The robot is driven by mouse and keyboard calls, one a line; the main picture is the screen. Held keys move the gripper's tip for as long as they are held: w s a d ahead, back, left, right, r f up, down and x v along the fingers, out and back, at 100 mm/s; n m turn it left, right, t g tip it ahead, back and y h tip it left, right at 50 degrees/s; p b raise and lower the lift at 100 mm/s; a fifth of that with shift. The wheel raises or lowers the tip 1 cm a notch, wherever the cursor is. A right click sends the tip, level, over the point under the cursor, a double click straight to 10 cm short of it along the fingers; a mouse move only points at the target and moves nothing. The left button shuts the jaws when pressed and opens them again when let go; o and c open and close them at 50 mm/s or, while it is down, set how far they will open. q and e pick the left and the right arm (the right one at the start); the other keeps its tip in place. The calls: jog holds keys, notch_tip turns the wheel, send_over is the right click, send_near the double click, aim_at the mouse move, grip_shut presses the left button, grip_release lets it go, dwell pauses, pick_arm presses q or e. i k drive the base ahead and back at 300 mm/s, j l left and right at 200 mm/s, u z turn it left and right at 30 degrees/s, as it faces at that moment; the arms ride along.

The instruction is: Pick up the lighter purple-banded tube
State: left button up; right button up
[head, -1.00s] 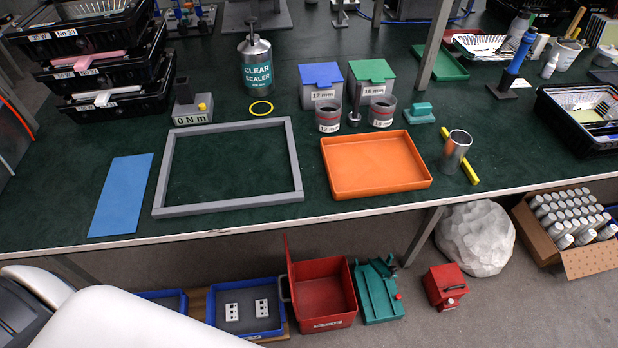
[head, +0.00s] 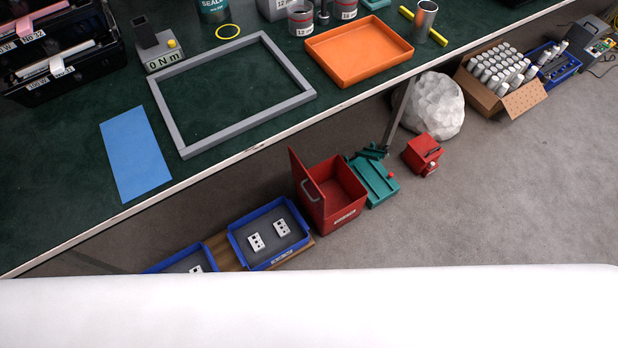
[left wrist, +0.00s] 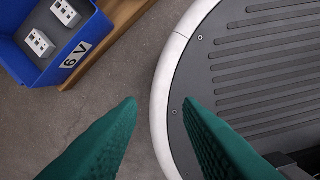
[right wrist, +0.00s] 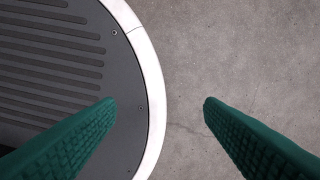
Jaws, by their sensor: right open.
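I cannot make out a purple band on any tube with certainty. A cardboard box (head: 526,101) on the floor at the upper right holds several grey and white tubes (head: 497,66); any bands on them are too small to tell. Two grey cups with dark bands, one cup (head: 301,20) and another cup (head: 343,10), stand on the bench at the top edge, partly cut off. My left gripper (left wrist: 160,103) is open and empty above the floor beside my base. My right gripper (right wrist: 160,102) is open and empty above bare floor and my base's edge. Neither gripper shows in the head view.
The green bench (head: 60,150) holds a grey frame (head: 166,117), a blue sheet (head: 135,153), an orange tray (head: 358,50) and a metal cylinder (head: 426,20). Below stand blue bins (head: 268,262), an open red box (head: 343,190), a green device (head: 375,181) and a white lump (head: 433,105).

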aim_at(554, 49)
jog(key=i+l+z, duration=0.5)
jog(key=i+l, duration=0.7)
jog(key=l, duration=0.9)
jog(key=i+l+z, duration=0.5)
jog(key=i+l, duration=1.05)
jog(key=i+l+u, duration=0.3)
jog(key=i+l, duration=0.65)
jog(key=l, duration=0.1)
